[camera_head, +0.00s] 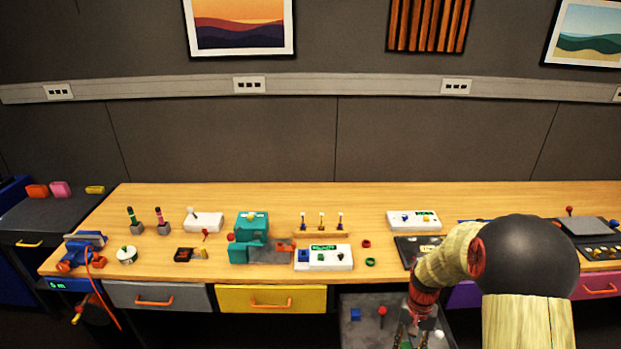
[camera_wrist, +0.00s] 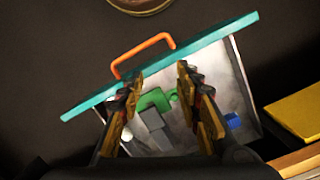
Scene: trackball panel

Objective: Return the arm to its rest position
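My arm reaches in from the right of the head view, bent down in front of the table. My gripper (camera_head: 410,335) hangs over the open drawer (camera_head: 352,300) at the bottom of that view, its tips partly cut off. In the wrist view my gripper (camera_wrist: 158,85) has its two fingers well apart. A green piece (camera_wrist: 155,99) and a grey block (camera_wrist: 154,127) show between the fingers, seemingly lying in the drawer below. I see nothing clasped.
The drawer has a teal front (camera_wrist: 92,105) with an orange handle (camera_wrist: 143,50); it also holds a blue block (camera_wrist: 233,120). Above stands the wooden table (camera_head: 300,195) with switch boxes and tools. A yellow drawer (camera_head: 270,298) is shut at its left.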

